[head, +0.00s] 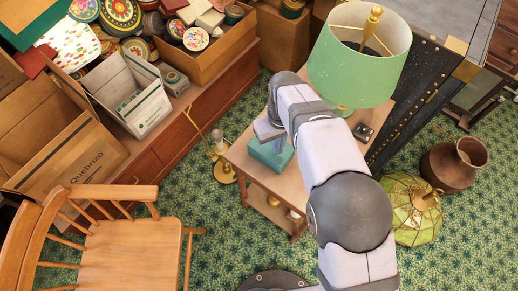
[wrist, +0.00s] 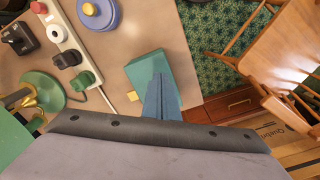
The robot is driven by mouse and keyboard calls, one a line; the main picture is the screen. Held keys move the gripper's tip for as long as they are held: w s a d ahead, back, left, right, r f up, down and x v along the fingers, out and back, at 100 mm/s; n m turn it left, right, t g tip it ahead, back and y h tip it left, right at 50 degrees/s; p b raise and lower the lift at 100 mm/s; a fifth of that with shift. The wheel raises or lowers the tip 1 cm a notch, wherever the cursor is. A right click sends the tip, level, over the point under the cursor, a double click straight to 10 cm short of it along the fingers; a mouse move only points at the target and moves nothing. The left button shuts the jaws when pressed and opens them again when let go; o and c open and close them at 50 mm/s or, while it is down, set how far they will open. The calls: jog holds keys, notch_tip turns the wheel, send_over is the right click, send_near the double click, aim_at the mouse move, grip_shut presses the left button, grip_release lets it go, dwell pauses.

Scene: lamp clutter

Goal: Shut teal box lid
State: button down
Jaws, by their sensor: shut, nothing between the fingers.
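The teal box (head: 270,160) sits on the small wooden table in the head view, partly hidden by my arm and gripper. In the wrist view the teal box (wrist: 146,68) shows a flat teal top, with a small yellow piece at its near left. I see no raised lid, but my gripper covers part of the box, so I cannot tell if the lid is fully down. My gripper (wrist: 161,80) is shut and empty, with its fingertips over the box's top. In the head view my gripper (head: 267,135) is right at the box; I cannot tell whether it touches.
A green lamp (head: 352,75) stands behind my arm on the table. A power strip (wrist: 68,45) and a blue round object (wrist: 99,12) lie on the tabletop. A brass candlestick-like stand (head: 222,165) is on the floor to the left, and a wooden chair (head: 130,245) is at front left.

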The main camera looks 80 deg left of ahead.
notch_tip(320, 180, up, 8)
jog(key=p, duration=0.5)
jog(key=shift+f+p, duration=0.15)
jog(key=shift+p, duration=0.2)
dwell(0.4)
